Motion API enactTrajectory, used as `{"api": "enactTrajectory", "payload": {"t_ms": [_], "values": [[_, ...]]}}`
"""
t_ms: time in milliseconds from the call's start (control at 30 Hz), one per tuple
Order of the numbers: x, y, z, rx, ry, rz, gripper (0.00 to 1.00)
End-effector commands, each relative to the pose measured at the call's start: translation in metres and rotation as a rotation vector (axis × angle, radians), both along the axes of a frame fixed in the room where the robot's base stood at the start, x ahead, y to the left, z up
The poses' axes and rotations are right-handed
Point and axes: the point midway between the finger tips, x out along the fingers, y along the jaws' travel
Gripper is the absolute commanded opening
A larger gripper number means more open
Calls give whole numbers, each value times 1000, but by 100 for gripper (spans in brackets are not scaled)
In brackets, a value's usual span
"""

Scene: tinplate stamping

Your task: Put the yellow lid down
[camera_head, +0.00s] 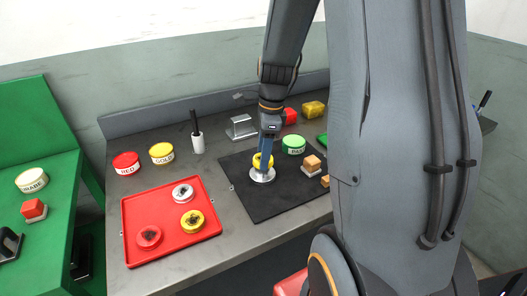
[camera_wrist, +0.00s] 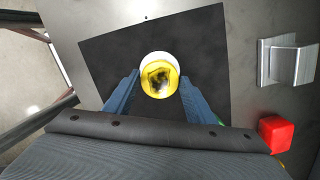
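The yellow lid (camera_head: 257,161) is a round disc with a dark shield-like mark on its face, seen in the wrist view (camera_wrist: 149,86). My gripper (camera_wrist: 160,78) has one blue finger against each side of it. In the head view my gripper (camera_head: 264,160) points down over the black mat (camera_head: 256,206). A pale silver round piece (camera_head: 262,177) is directly below the lid, and its rim shows behind the lid in the wrist view (camera_wrist: 158,56). I cannot tell whether the lid touches it. My near finger partly hides the lid in the head view.
A red tray (camera_head: 165,213) at the left holds silver, gold and red round pieces. Red (camera_head: 126,163), gold (camera_head: 162,153) and green (camera_head: 293,145) labelled tins stand behind.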

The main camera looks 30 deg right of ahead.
Motion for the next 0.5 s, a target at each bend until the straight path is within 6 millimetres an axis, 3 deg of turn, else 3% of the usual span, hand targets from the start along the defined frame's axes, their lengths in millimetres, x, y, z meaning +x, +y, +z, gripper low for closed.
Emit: {"api": "enactTrajectory", "payload": {"t_ms": [100,500], "values": [[0,0,0,0,0,0,66],[1,0,10,0,-3,0,66]]}}
